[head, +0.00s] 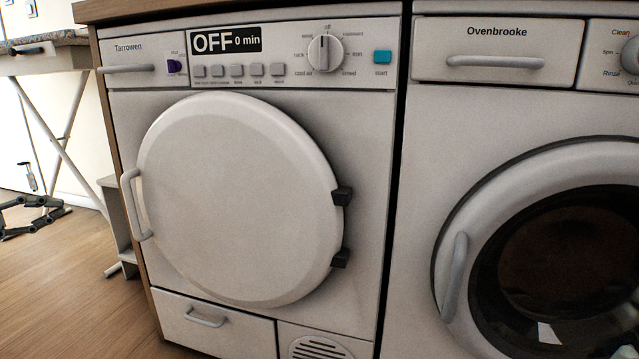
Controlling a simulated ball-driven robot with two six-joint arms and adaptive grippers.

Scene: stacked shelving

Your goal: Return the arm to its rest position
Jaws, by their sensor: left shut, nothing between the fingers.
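My left gripper (58,208) shows small at the left edge of the head view, its dark linked fingers pointing right above the wooden floor. It is shut and empty. It is well to the left of the white Tarrowen machine (388,190) and touches nothing that I can see. The rest of the left arm is outside the picture.
The Tarrowen machine's round door (235,200) is closed, and its display (226,41) reads OFF, 0 min. The Ovenbrooke machine (420,150) stands to its right, its glass door (565,260) apparently closed. An ironing board (45,40) stands at upper left. Some wooden floor (75,290) is clear.

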